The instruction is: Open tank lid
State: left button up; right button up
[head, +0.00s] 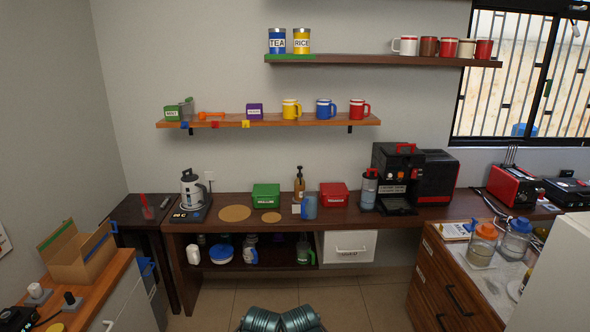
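A black and red coffee machine (398,160) stands on the back counter, right of centre. A red handle-like part (405,147) sits on its top. A black and red block (436,178) adjoins it on the right. I cannot tell which part is the tank lid, or whether it is open. Neither of my grippers is in view, and nothing is seen touching the machine.
A grey-blue bottle (369,189) stands just left of the machine, beside a red box (333,194). A shelf with mugs (383,62) hangs above. A red toaster (513,186) is to the right. The floor (350,295) before the counter looks clear.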

aim_at(370, 175)
jog(key=i+z, duration=0.2)
jog(key=i, duration=0.35)
jog(key=i+j+z, duration=0.15)
jog(key=i, duration=0.4)
jog(key=i+j+z, duration=0.2)
jog(key=i, duration=0.35)
jog(key=j, duration=0.1)
